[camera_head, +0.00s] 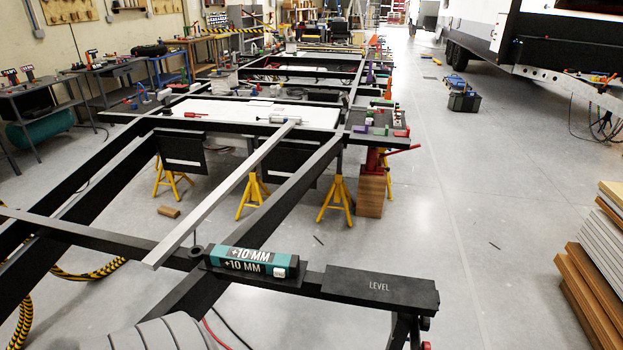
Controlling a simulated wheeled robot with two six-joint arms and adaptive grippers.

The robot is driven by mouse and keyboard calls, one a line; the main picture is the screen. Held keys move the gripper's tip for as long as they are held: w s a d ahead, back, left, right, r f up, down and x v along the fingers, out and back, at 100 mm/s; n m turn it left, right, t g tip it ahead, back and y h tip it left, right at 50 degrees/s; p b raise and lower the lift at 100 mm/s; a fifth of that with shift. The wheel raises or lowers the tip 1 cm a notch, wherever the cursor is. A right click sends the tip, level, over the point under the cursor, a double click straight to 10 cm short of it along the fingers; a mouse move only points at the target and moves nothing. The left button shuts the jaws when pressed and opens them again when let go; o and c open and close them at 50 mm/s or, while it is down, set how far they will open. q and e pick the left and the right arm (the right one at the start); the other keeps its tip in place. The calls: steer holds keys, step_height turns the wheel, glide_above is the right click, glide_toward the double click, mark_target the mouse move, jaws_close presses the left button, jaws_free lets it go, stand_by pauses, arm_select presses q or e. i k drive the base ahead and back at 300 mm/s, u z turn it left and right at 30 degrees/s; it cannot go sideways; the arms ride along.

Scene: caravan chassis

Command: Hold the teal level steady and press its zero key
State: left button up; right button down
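The teal level (229,251) lies on the black front beam of the chassis in the lower middle. Its top and front both read "+10 MM". A small white key (280,272) sits at the right end of its front face; I cannot read any mark on it. Neither of my grippers is in view, and nothing touches the level from above.
A long pale bar (225,190) runs back across the frame. Yellow stands (337,200) support the chassis. Stacked boards (598,270) stand far right; the floor between is mostly clear.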

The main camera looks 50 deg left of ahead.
mark_target(278, 273)
steer(key=z, duration=0.05)
steer(key=i, duration=1.2)
steer(key=u, duration=3.15)
